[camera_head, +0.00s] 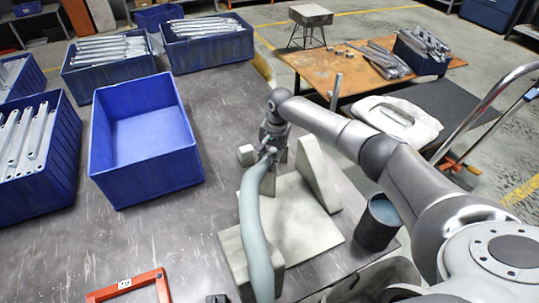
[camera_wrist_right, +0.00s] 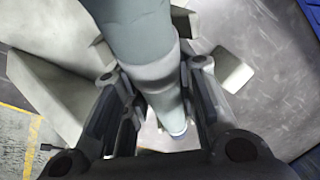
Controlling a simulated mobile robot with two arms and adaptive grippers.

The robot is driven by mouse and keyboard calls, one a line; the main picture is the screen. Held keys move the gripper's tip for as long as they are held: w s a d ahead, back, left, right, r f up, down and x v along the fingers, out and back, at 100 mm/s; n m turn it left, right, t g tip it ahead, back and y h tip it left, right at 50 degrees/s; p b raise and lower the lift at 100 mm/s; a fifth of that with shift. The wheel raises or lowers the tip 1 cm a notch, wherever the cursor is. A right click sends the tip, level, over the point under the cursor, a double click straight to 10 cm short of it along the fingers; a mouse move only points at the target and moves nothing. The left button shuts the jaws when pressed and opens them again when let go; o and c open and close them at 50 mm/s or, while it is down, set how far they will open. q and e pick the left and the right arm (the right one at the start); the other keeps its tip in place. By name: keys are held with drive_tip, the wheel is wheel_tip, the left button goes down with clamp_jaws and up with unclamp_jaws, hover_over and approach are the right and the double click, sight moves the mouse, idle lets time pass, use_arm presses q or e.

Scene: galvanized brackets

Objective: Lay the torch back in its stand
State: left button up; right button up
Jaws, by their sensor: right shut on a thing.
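The torch (camera_wrist_right: 160,75) is a grey-green tube with a paler collar, between the fingers of my right gripper (camera_wrist_right: 160,118) in the wrist view. In the head view my right gripper (camera_head: 272,140) is shut on the torch's far end, and the grey-green length (camera_head: 252,215) runs from there toward the front edge. A pale fixture that looks like the stand (camera_head: 290,225) lies below, with a flat base, an upright wedge and a front block. The torch passes over the front block; whether it touches is unclear. My left gripper is out of view.
An empty blue bin (camera_head: 145,140) stands left of the torch, with blue bins of metal brackets behind and beside it. A dark bucket (camera_head: 378,222) stands right of the stand. A red frame (camera_head: 130,285) lies at the front left. The grey table between is clear.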

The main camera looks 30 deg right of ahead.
drive_tip(key=shift+f, duration=0.4)
idle(0.8)
drive_tip(key=o, duration=1.1)
wheel_tip(320, 180, up, 12)
drive_tip(key=s+d, duration=0.1)
drive_tip(key=shift+s+d+f, duration=0.1)
